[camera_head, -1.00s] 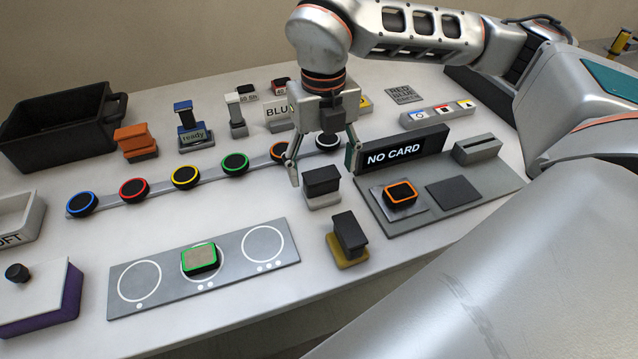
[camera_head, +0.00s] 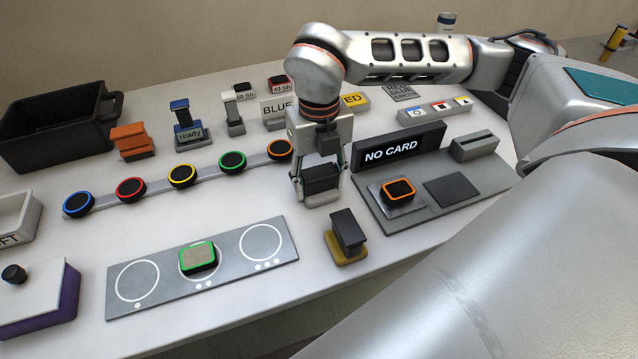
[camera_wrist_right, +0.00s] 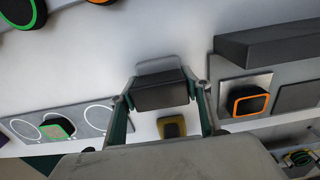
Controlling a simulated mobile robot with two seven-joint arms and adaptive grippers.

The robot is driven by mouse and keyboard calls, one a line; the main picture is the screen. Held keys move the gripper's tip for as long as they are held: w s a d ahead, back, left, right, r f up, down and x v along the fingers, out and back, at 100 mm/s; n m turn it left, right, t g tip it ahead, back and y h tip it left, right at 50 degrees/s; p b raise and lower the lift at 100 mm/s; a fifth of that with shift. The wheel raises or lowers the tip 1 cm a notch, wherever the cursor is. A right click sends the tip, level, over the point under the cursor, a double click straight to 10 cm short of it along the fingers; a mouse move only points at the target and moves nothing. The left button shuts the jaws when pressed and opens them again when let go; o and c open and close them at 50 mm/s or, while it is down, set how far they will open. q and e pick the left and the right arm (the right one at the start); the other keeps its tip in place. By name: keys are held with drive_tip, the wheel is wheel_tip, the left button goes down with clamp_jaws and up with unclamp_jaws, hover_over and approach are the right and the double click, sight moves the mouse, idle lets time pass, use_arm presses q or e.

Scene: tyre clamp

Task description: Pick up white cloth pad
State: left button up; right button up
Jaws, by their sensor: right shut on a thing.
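The white cloth pad (camera_head: 321,200) is a pale block with a dark grip block on top, near the middle of the table in the head view. My right gripper (camera_head: 320,181) comes down over it from above, with a finger on each side of the dark grip, and is shut on it. In the right wrist view the dark grip lies between the fingers (camera_wrist_right: 162,92), and the pale base (camera_wrist_right: 158,64) shows behind it. The pad looks upright on or very near the table; I cannot tell if it touches. My left gripper is not in view.
A yellow-based block (camera_head: 347,238) stands just in front right. The NO CARD panel (camera_head: 400,149) stands close on the right. A grey plate with circles (camera_head: 135,279) lies front left, a row of ringed pucks (camera_head: 182,175) behind it, and a black bin (camera_head: 60,130) back left.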

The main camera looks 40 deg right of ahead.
sight(319, 172)
drive_tip(key=shift+r, duration=0.45)
wheel_tip(319, 172, up, 19)
drive_tip(key=p, duration=0.1)
idle(0.3)
drive_tip(key=shift+o, duration=0.9)
